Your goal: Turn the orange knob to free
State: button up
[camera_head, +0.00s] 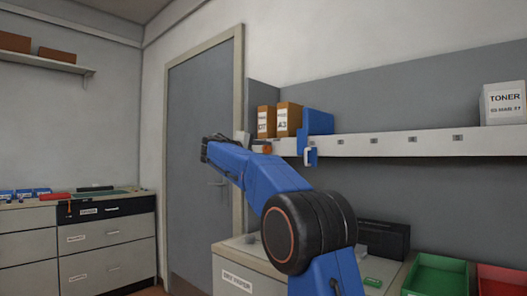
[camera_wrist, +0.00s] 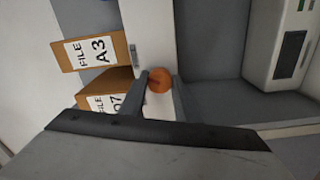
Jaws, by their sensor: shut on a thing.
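The orange knob (camera_wrist: 162,78) shows in the wrist view as a round disc with a dark mark on it, at the end of the white shelf rail. My gripper (camera_wrist: 158,90) is shut on it; a grey finger lies along its left side, and the other finger is hard to make out. In the head view a small orange part of the knob (camera_head: 266,149) shows at the shelf's left end, and my gripper (camera_head: 243,142) is beside it, mostly hidden by my wrist.
Two brown file boxes (camera_head: 289,118) and a blue holder (camera_head: 318,122) stand on the white shelf (camera_head: 410,144) close by. A blue-and-white bracket (camera_head: 309,156) hangs below the shelf front. A grey door (camera_head: 205,120) is behind my arm.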

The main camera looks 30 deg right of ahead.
jog(key=shift+m, duration=1.2)
jog(key=shift+f, duration=0.1)
jog(key=o, duration=1)
jog(key=shift+o, duration=0.2)
jog(key=shift+a, duration=0.1)
jog(key=v, duration=1.7)
jog(key=shift+s, duration=0.1)
